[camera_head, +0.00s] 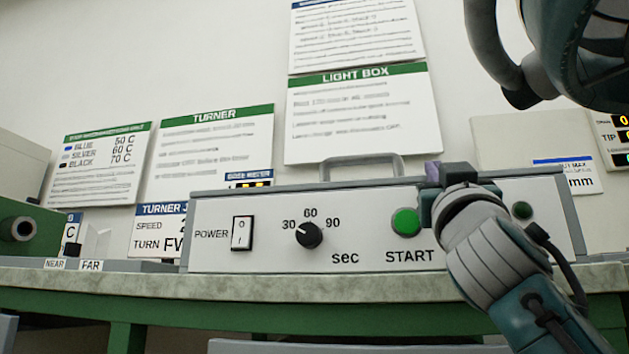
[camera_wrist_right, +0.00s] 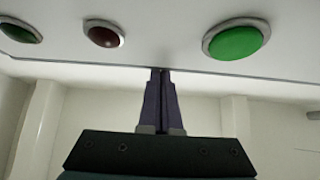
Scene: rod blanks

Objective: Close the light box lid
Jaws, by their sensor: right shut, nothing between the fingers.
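The light box (camera_head: 275,248) stands on the bench with its white front panel facing me. It has a power switch, a seconds dial and a green START button (camera_head: 405,221). The grey lid handle (camera_head: 361,163) rises above the box's top edge. The lid seems to lie flat along that edge, but from this low angle I cannot tell if any gap remains. My right gripper (camera_head: 433,172) is shut and empty near the top edge, right of the handle. In the right wrist view its fingertips (camera_wrist_right: 160,72) reach the panel's edge; contact is unclear. My left gripper is out of view.
The START button (camera_wrist_right: 238,40) and a red lamp (camera_wrist_right: 104,34) show in the right wrist view. A green machine (camera_head: 25,226) stands at the far left. Signs, including the light box sign (camera_head: 362,115), hang behind. The bench front edge (camera_head: 300,284) is clear.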

